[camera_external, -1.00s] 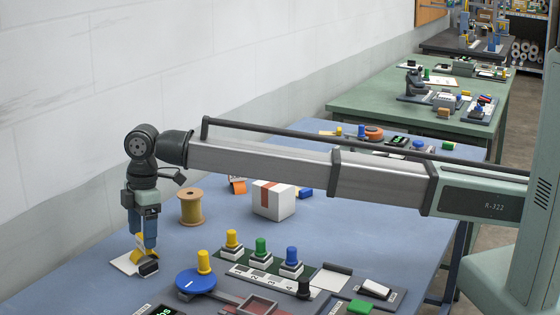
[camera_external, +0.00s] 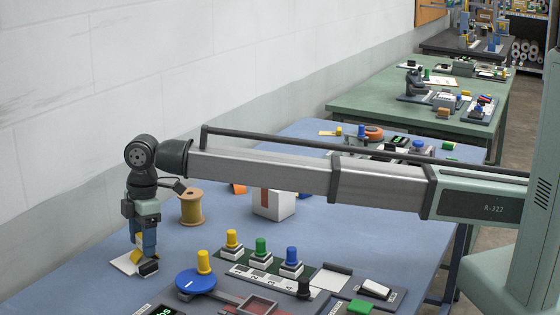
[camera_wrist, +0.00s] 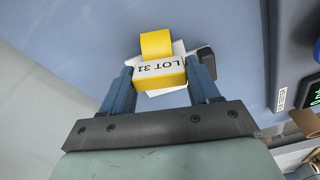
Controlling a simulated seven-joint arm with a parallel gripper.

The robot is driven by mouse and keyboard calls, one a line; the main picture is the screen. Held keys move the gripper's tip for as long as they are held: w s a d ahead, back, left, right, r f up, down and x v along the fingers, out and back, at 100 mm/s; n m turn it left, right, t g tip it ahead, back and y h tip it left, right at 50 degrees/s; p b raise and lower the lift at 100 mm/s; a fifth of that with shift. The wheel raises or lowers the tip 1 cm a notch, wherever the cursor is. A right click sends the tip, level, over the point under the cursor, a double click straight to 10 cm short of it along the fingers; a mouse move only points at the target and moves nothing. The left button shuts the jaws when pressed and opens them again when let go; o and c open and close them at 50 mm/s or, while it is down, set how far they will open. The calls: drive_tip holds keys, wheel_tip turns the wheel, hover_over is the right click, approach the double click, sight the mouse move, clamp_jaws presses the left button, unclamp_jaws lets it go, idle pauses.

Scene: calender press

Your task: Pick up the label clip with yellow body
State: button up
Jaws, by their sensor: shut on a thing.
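The label clip with yellow body (camera_wrist: 172,83) is between the two blue fingers of my gripper (camera_wrist: 160,85) in the wrist view. A white face on it reads "LOT 31", and a yellow tab sticks out beyond. In the external view the clip (camera_external: 139,241) shows as a small yellow patch beside my gripper (camera_external: 144,252), low at the table's left side. My gripper is shut on the clip. A white card-like piece (camera_external: 124,264) and a black block (camera_external: 149,269) lie at the fingertips. I cannot tell whether the clip touches the table.
A wooden spool (camera_external: 191,208) and a white box with a brown stripe (camera_external: 273,204) stand behind the gripper. A blue dial with a yellow knob (camera_external: 196,281) and a row of coloured knobs on a panel (camera_external: 262,262) are to the right. The blue table (camera_external: 80,272) is clear at left.

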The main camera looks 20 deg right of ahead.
drive_tip(key=shift+r, duration=0.1)
wheel_tip(320, 180, up, 8)
drive_tip(key=shift+r, duration=0.2)
drive_tip(key=s+a+r+n, duration=0.1)
drive_tip(key=s+a+r, duration=0.1)
drive_tip(key=s+a, duration=0.1)
drive_tip(key=n+h, duration=0.1)
drive_tip(key=n, duration=0.3)
hover_over(136, 262)
drive_tip(key=shift+w+f, duration=0.1)
drive_tip(key=shift+f, duration=4.95)
drive_tip(key=shift+f, duration=0.15)
drive_tip(key=o, duration=1.1)
drive_tip(key=r, duration=1.2)
drive_tip(key=shift+w+d+r, duration=0.15)
drive_tip(key=shift+d, duration=0.05)
